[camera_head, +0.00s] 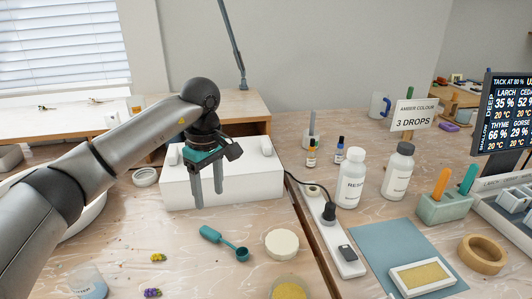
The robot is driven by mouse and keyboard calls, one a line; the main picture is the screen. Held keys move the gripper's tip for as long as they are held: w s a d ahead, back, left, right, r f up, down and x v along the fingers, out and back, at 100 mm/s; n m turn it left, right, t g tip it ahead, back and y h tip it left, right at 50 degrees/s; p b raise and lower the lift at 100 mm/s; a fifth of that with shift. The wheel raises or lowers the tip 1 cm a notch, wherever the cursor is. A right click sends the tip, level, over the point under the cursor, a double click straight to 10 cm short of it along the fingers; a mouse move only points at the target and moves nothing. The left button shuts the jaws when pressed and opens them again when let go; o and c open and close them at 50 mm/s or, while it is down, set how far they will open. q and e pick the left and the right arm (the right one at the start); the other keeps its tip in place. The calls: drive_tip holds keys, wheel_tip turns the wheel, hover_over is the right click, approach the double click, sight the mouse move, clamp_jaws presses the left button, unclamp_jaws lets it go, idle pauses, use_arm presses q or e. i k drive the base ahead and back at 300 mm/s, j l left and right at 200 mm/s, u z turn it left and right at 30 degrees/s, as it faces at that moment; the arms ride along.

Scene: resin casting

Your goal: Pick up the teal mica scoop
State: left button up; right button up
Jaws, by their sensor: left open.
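The teal mica scoop (224,243) lies on the wooden table in the head view. Its thick handle is at the left, and its small round bowl is at the lower right. My left gripper (208,199) points downward above and behind the scoop, in front of the white box. Its fingers are apart with nothing between them, and it does not touch the scoop. My right gripper is not in view.
A white box (245,181) stands behind the scoop. A round pale lid (282,244) lies right of it, with a jar of yellow powder (289,289) nearer. A power strip (335,240) runs further right. Small flowers (158,257) lie left.

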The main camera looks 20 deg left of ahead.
sight(242, 254)
drive_tip(key=k, duration=1.5)
